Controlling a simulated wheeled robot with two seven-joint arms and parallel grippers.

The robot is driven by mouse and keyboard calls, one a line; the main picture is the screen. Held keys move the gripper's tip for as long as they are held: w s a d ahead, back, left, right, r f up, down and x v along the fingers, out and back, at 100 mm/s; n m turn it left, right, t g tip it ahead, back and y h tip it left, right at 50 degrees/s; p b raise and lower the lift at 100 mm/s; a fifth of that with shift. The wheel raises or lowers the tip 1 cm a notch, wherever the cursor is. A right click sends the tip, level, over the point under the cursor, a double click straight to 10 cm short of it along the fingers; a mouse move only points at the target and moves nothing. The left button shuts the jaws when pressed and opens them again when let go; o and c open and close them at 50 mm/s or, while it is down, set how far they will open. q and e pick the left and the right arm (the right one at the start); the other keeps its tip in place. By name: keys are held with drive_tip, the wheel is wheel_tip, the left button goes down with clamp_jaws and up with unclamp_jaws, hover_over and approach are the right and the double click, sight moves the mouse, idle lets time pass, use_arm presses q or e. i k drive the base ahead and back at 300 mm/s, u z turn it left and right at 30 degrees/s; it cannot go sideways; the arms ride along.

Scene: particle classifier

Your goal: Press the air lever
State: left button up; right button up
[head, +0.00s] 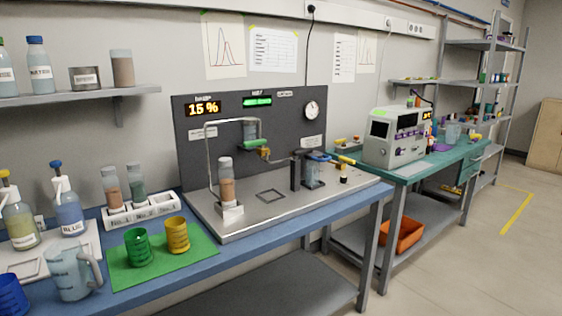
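The classifier station has a dark back panel (190,150) and a metal base plate (240,212) on the blue bench. A lever with a blue and yellow bar (338,159) sticks out at the right of the base, by a dark post (296,172). I cannot read which one is labelled air. A capped bottle with brown contents (227,188) stands in a white holder under a bent pipe. Neither of my grippers is in view.
A green mat (205,244) holds a green cup (138,248) and a yellow cup (177,235). A jug (70,272) and pump bottles stand at left. A grey instrument (396,137) sits on the right bench. The floor at right is clear.

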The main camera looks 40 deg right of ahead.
sight(342, 159)
drive_tip(key=k, duration=1.35)
drive_tip(key=z, duration=0.65)
drive_tip(key=i, duration=0.7)
drive_tip(key=z, duration=1.6)
drive_tip(key=i, duration=1.75)
drive_tip(key=u, duration=0.3)
drive_tip(key=i, duration=1.45)
drive_tip(key=u, duration=1.6)
drive_tip(key=i, duration=0.35)
drive_tip(key=u, duration=0.3)
